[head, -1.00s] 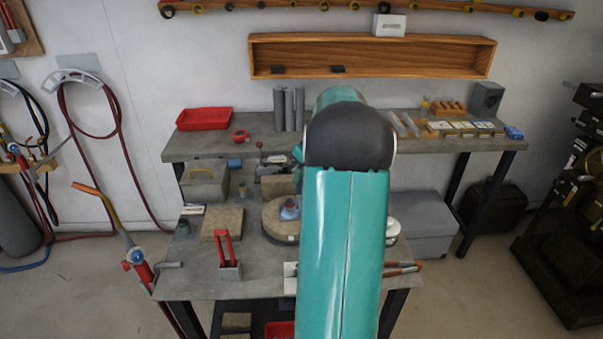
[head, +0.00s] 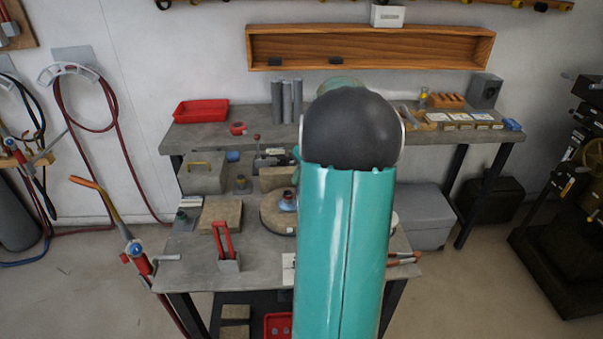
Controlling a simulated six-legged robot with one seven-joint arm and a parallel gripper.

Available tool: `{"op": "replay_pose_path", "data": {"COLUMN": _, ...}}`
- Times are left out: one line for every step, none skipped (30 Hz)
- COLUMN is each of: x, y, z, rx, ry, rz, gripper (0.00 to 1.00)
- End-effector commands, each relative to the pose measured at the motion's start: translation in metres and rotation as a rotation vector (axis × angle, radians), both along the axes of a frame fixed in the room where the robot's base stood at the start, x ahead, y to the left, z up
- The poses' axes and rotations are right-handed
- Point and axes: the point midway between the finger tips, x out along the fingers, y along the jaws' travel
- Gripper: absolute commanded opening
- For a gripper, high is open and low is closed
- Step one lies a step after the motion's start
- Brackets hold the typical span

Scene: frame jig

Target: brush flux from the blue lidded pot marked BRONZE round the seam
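My own teal arm with its dark joint fills the middle of the head view and hides part of the front bench (head: 265,265). My gripper is not visible behind it. A small blue object with a reddish top (head: 288,201) stands on a round tan board (head: 270,215), partly covered by my arm. A small dark teal pot (head: 182,219) stands at the bench's left edge, and another small pot (head: 241,185) stands further back. I cannot read any BRONZE marking, and I cannot tell which is the flux pot. No brush or seam can be made out.
A red clamp-like stand (head: 226,250) and a square tan block (head: 221,213) are on the front bench. The rear bench holds a red tray (head: 201,110) and grey cylinders (head: 287,100).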

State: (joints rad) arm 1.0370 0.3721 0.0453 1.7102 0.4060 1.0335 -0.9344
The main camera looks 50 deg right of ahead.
Motion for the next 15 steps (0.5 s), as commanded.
{"op": "replay_pose_path", "data": {"x": -0.001, "y": 0.001, "z": -0.002, "rx": 0.003, "ry": 0.003, "rz": 0.001, "gripper": 0.0}}
{"op": "replay_pose_path", "data": {"x": -0.001, "y": 0.001, "z": -0.002, "rx": 0.003, "ry": 0.003, "rz": 0.001, "gripper": 0.0}}
{"op": "replay_pose_path", "data": {"x": -0.001, "y": 0.001, "z": -0.002, "rx": 0.004, "ry": 0.003, "rz": 0.001, "gripper": 0.0}}
{"op": "replay_pose_path", "data": {"x": -0.001, "y": 0.001, "z": -0.002, "rx": 0.004, "ry": 0.003, "rz": 0.001, "gripper": 0.0}}
{"op": "replay_pose_path", "data": {"x": -0.001, "y": 0.001, "z": -0.002, "rx": 0.004, "ry": 0.003, "rz": 0.001, "gripper": 0.0}}
{"op": "replay_pose_path", "data": {"x": -0.001, "y": 0.001, "z": -0.001, "rx": 0.004, "ry": 0.003, "rz": 0.001, "gripper": 0.0}}
{"op": "replay_pose_path", "data": {"x": 0.0, "y": 0.001, "z": 0.001, "rx": 0.004, "ry": 0.003, "rz": 0.002, "gripper": 0.0}}
{"op": "replay_pose_path", "data": {"x": 0.0, "y": 0.001, "z": 0.003, "rx": 0.004, "ry": 0.003, "rz": 0.002, "gripper": 0.0}}
{"op": "replay_pose_path", "data": {"x": 0.0, "y": 0.001, "z": 0.006, "rx": 0.002, "ry": 0.002, "rz": 0.002, "gripper": 0.0}}
{"op": "replay_pose_path", "data": {"x": 0.0, "y": 0.0, "z": 0.01, "rx": 0.001, "ry": 0.001, "rz": 0.002, "gripper": 0.0}}
{"op": "replay_pose_path", "data": {"x": 0.0, "y": 0.0, "z": 0.013, "rx": 0.001, "ry": 0.001, "rz": 0.003, "gripper": 0.0}}
{"op": "replay_pose_path", "data": {"x": 0.0, "y": 0.0, "z": 0.016, "rx": 0.0, "ry": 0.0, "rz": 0.002, "gripper": 0.0}}
{"op": "replay_pose_path", "data": {"x": 0.0, "y": 0.001, "z": 0.019, "rx": 0.001, "ry": 0.001, "rz": 0.003, "gripper": 0.0}}
{"op": "replay_pose_path", "data": {"x": 0.0, "y": 0.001, "z": 0.021, "rx": 0.002, "ry": 0.001, "rz": 0.003, "gripper": 0.0}}
{"op": "replay_pose_path", "data": {"x": 0.0, "y": 0.001, "z": 0.025, "rx": 0.002, "ry": 0.001, "rz": 0.002, "gripper": 0.0}}
